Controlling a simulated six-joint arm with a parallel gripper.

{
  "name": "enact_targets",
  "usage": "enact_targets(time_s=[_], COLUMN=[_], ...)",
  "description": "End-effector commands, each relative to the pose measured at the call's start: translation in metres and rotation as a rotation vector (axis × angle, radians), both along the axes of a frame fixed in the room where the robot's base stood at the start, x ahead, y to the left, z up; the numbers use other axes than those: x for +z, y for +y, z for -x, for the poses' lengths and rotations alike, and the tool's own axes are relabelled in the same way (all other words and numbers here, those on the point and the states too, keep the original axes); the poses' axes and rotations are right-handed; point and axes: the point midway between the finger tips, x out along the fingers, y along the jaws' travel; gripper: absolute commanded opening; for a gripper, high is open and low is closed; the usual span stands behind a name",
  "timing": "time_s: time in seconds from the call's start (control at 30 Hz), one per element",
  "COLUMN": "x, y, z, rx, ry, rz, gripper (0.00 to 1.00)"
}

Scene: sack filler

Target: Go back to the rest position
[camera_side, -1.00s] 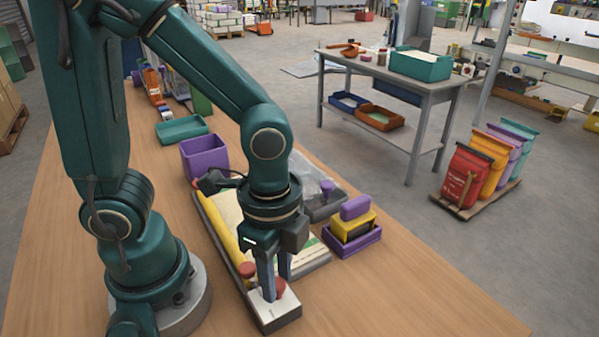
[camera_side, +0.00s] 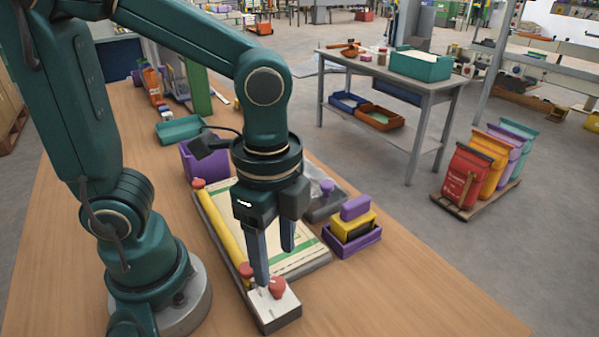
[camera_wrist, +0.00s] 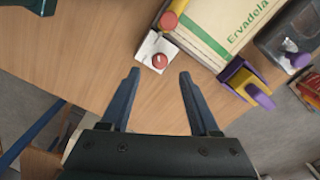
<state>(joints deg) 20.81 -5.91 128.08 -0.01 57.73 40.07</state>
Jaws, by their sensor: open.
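My gripper (camera_side: 272,266) is open and empty. In the side view it hangs above the near end of the flat sack board (camera_side: 319,262), close over a white block with a red knob (camera_side: 278,288). In the wrist view, the gripper (camera_wrist: 158,74) shows both fingers spread with bare wood between them. The white block (camera_wrist: 150,45) and its red knob (camera_wrist: 160,61) lie beyond the fingertips there. A sack printed "Ervadela" (camera_wrist: 226,28) lies on the board, with a yellow roller (camera_side: 222,226) along its left side.
A purple tray (camera_side: 371,240) with a yellow and purple block stands right of the board. A purple bin (camera_side: 199,155) and a teal tray (camera_side: 181,128) stand behind it. A grey tray (camera_side: 318,213) sits beside the sack. The front right of the bench is clear.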

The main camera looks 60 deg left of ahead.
Motion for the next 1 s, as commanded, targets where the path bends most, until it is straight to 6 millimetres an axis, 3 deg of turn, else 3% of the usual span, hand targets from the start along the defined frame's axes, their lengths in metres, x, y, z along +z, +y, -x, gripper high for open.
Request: enact_targets(time_s=[0.3, 0.47, 0.73, 0.9, 1.0], x=[0.002, 0.017, 0.048, 0.053, 0.051], y=[0.002, 0.013, 0.049, 0.061, 0.06], z=[-0.001, -0.009, -0.011, -0.007, -0.006], rx=[0.011, 0.093, 0.584, 0.89, 0.985], ry=[-0.006, -0.094, -0.355, -0.451, -0.448], rz=[0.002, 0.031, 0.136, 0.219, 0.246], gripper=[0.62, 0.62, 0.62, 0.62, 0.62])
